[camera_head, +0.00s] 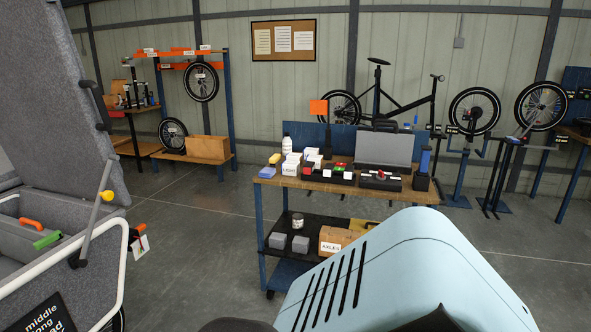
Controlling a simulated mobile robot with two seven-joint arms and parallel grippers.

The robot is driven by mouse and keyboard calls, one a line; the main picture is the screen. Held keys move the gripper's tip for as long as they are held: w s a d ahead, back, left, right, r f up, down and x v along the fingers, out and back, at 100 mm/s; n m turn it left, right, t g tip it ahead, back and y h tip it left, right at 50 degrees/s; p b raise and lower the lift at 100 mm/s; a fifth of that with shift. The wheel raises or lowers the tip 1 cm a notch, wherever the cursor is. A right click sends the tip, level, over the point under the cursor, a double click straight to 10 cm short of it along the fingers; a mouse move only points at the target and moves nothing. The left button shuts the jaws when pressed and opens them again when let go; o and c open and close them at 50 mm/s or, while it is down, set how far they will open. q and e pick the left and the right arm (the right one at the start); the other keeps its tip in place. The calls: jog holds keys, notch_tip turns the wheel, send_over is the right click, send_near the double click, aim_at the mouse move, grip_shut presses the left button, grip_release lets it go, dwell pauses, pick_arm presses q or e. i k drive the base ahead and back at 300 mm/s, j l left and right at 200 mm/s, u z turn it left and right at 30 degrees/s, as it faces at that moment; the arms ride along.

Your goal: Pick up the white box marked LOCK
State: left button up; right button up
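Several small white boxes stand close together on the left half of the wooden top of a cart (340,189). One white box (290,169) at the front left carries dark print on its face, too small to read surely. Another white box (311,159) stands behind it to the right. I cannot tell which one is marked LOCK. Neither of my grippers shows in this view.
Black trays (379,181), an open grey case (383,150) and a white bottle (286,145) share the cart top. The lower shelf holds an AXLES box (335,241). A grey cargo box (60,110) with a white tube frame stands at left. Open floor lies between.

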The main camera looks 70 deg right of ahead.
aim_at(308, 150)
jog(key=l+z, duration=0.1)
jog(key=z, duration=0.25)
jog(key=l+z, duration=0.15)
jog(key=z, duration=0.2)
jog(key=l+z, duration=0.1)
jog(key=z, duration=0.25)
jog(key=i+l+z, duration=0.2)
jog(key=l+z, duration=0.15)
jog(key=i+l+z, duration=0.45)
jog(key=i+l, duration=0.35)
jog(key=l, duration=0.2)
jog(key=i+l+z, duration=0.1)
jog(key=i+l, duration=0.4)
jog(key=l, duration=0.1)
